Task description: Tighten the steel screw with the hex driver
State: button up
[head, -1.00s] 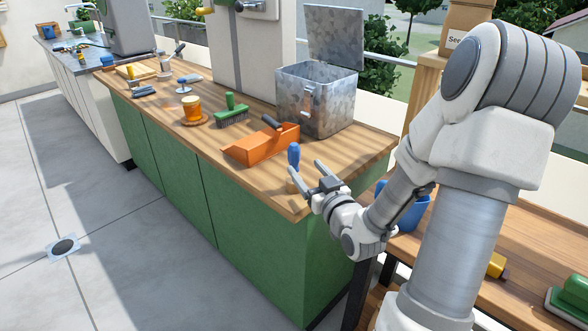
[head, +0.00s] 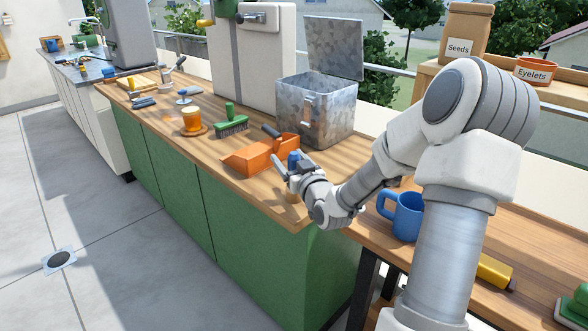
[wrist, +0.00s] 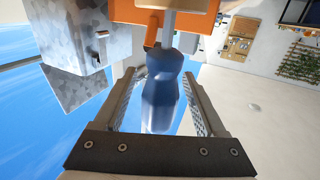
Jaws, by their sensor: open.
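The blue-handled driver (head: 293,158), which I take for the hex driver, stands at the near end of the wooden workbench (head: 262,194). Its handle (wrist: 162,95) fills the space between my fingers in the wrist view. My gripper (head: 289,167) is open, with one finger on each side of the handle. I cannot tell whether either finger touches it. A small tan piece (head: 291,196) shows below the gripper, partly hidden. I cannot make out the steel screw in either view.
An orange dustpan (head: 258,156) lies just beyond the driver, with an open galvanized metal box (head: 315,110) behind it. A green brush (head: 231,122) and an amber jar (head: 191,120) stand farther along. A blue mug (head: 406,216) is on the lower table, right of my gripper.

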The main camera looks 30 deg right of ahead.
grip_shut()
dwell(0.5)
jog(key=shift+r+p, duration=0.3)
jog(key=shift+r, duration=0.35)
jog(key=s+d+r+p, duration=0.4)
jog(key=s+d+r, duration=0.1)
jog(key=d+r, duration=0.4)
jog(key=shift+d+r, duration=0.35)
jog(key=shift+d, duration=0.4)
jog(key=shift+a, duration=0.1)
dwell(0.4)
